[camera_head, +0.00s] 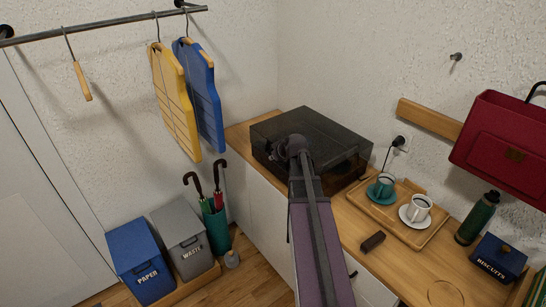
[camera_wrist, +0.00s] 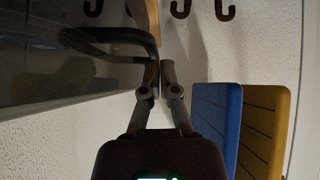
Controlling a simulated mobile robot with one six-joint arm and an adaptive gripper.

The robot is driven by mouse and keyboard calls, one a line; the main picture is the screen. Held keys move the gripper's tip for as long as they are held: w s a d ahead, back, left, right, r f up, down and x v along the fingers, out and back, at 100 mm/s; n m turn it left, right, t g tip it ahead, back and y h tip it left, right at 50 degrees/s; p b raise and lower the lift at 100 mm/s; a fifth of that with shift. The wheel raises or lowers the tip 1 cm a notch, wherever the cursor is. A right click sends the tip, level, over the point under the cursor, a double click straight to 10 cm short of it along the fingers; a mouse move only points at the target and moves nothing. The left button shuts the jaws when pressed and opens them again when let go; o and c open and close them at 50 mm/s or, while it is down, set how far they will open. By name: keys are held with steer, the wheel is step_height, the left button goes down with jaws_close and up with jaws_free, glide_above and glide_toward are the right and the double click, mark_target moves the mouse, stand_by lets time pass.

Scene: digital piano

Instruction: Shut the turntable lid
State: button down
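The turntable (camera_head: 346,176) stands on the wooden counter against the back wall. Its smoky, see-through lid (camera_head: 320,130) sits over it and looks down or nearly down; I cannot tell whether a gap remains at its edge. My gripper (camera_head: 292,146) is at the front side of the lid, and my arm hides part of the turntable. In the wrist view, my gripper's fingers (camera_wrist: 161,80) are together with nothing clearly between them. The dark, glossy lid (camera_wrist: 60,85) fills the left of that view, close beside the fingers. I cannot tell whether they touch.
A wooden tray (camera_head: 428,235) with two cups is to the right of the turntable. A green bottle (camera_head: 477,218) and a blue biscuit box (camera_head: 498,258) stand farther right. Yellow (camera_head: 174,100) and blue (camera_head: 205,98) boards hang at the left, above bins and umbrellas.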

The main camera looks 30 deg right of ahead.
steer(key=w+a+r+p+v, duration=0.1)
steer(key=p+v, duration=0.8)
steer(key=v, duration=0.3)
steer(key=shift+w+a+r+p, duration=0.2)
steer(key=shift+r+p, duration=0.15)
steer(key=shift+r, duration=0.2)
steer(key=shift+a, duration=0.1)
steer(key=s+a+f+g, duration=0.2)
steer(key=s+a+g, duration=0.1)
steer(key=a, duration=0.6)
steer(key=s+a+f+m+g, duration=0.1)
steer(key=s+a+g, duration=0.2)
steer(key=a, duration=0.7)
steer(key=s+a+f+g, duration=0.2)
steer(key=s+a+g, duration=0.1)
steer(key=a, duration=0.6)
steer(key=shift+s+a+f+m, duration=0.2)
steer(key=shift+s+f+m, duration=0.15)
steer(key=shift+s, duration=0.2)
